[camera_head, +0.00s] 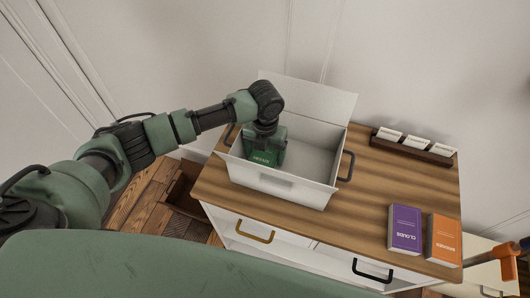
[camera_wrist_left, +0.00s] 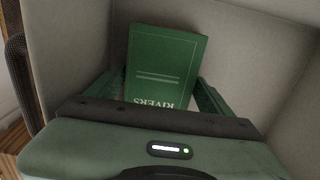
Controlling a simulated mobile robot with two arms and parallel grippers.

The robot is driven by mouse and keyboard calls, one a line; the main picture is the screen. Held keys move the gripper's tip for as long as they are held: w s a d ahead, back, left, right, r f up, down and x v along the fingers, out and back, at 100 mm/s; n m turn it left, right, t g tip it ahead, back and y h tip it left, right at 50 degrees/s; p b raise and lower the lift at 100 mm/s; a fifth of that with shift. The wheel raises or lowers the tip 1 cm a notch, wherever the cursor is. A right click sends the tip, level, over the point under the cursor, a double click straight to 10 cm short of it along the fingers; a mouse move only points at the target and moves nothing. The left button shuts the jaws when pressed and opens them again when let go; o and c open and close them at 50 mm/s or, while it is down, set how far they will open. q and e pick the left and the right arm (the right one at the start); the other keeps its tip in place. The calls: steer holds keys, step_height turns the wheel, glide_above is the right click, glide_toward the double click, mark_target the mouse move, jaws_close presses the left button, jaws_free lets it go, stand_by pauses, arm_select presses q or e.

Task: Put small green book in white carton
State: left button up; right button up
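The small green book (camera_wrist_left: 165,60), with RIVERS on its cover, is inside the white carton (camera_head: 323,160). It also shows in the head view (camera_head: 264,157), near the carton's left front inner corner. My left gripper (camera_wrist_left: 162,80) reaches down into the carton from above. Its two fingers sit against opposite side edges of the book, with the book between them. The carton stands open on the cabinet top, its lid flap raised at the back. I cannot tell whether the book rests on the carton's floor. My right gripper is not in view.
A purple book (camera_head: 404,229) and an orange book (camera_head: 443,240) lie on the wooden cabinet top (camera_head: 350,222) at the right. A dark rack (camera_head: 412,147) with white cards stands at the back right. The cabinet top in front of the carton is clear.

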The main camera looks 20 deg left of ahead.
mark_target(265, 154)
arm_select(q)
step_height(265, 154, up, 12)
steer(key=b, duration=0.1)
steer(key=shift+r, duration=0.2)
stand_by(0.6)
